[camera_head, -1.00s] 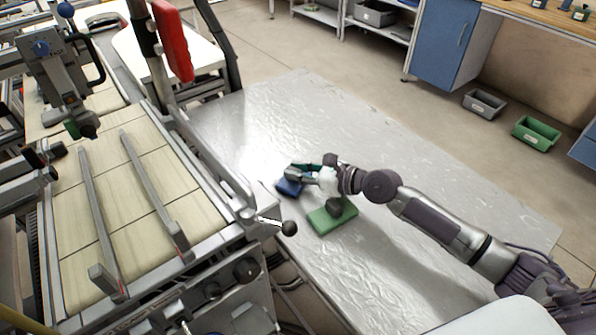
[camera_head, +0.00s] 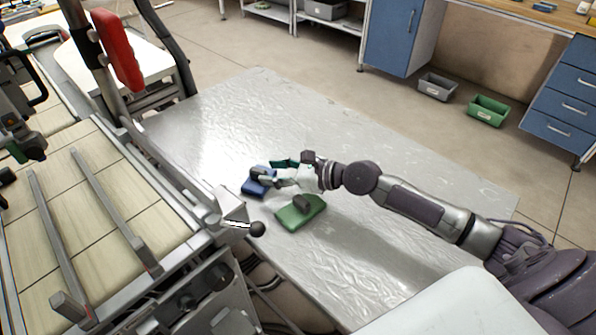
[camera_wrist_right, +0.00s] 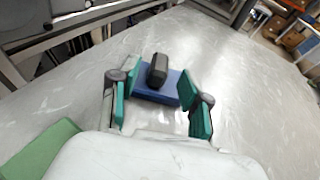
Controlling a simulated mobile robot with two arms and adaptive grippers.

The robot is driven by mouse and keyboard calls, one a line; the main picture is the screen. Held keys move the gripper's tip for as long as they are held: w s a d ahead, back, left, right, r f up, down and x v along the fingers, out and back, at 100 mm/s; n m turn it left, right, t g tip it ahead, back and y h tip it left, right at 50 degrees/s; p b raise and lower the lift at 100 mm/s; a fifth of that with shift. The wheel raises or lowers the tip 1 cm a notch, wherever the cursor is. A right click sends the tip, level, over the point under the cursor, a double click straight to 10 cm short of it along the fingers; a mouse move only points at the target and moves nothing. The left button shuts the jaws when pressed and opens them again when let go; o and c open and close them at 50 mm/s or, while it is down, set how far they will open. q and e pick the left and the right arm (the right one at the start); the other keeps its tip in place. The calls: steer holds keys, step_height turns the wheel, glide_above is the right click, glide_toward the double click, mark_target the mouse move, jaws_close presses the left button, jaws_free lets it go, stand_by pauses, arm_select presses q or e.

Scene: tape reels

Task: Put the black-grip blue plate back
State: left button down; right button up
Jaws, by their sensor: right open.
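The blue plate (camera_head: 252,189) with a black grip lies on the silvery table, left of the green plate. In the right wrist view, the blue plate (camera_wrist_right: 170,82) lies ahead between the fingers, and its black grip (camera_wrist_right: 157,70) stands up from it. My right gripper (camera_head: 268,173) is open at the blue plate, coming from the right. In the wrist view, its teal finger pads (camera_wrist_right: 155,92) stand apart on either side, with the grip between them and no clear contact. In the head view the fingers partly cover the plate. My left gripper is not in view.
A green plate (camera_head: 310,213) with a dark grip lies close beside the blue one, under my right forearm side. A machine with a tiled bed (camera_head: 100,225) and a black lever knob (camera_head: 257,229) borders the table (camera_head: 400,185) on the left. The table's far part is clear.

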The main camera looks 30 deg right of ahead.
steer(key=b+v, duration=0.1)
steer(key=v, duration=0.6)
steer(key=shift+s+f, duration=0.1)
steer(key=shift+s+d+r, duration=0.35)
steer(key=shift+s+d, duration=0.1)
